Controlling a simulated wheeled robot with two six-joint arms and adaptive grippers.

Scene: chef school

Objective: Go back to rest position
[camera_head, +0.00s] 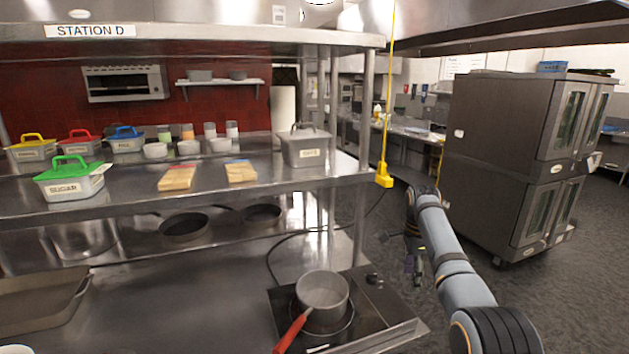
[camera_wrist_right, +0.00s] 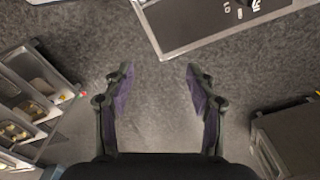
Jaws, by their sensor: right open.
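My right arm reaches in from the lower right of the head view, and its gripper (camera_head: 415,262) hangs pointing down over the grey floor, to the right of the cooktop. In the right wrist view the right gripper (camera_wrist_right: 160,90) is open, with its two purple-padded fingers apart and nothing between them but floor. My left gripper does not show in either view.
A pot (camera_head: 322,291) with a red handle stands on the cooktop (camera_head: 378,312) near the gripper. Lidded containers, including a green-lidded one (camera_head: 72,186), stand on the shelf (camera_head: 215,200). A large oven (camera_head: 500,150) stands at right. A yellow cord connector (camera_head: 384,176) hangs above the arm.

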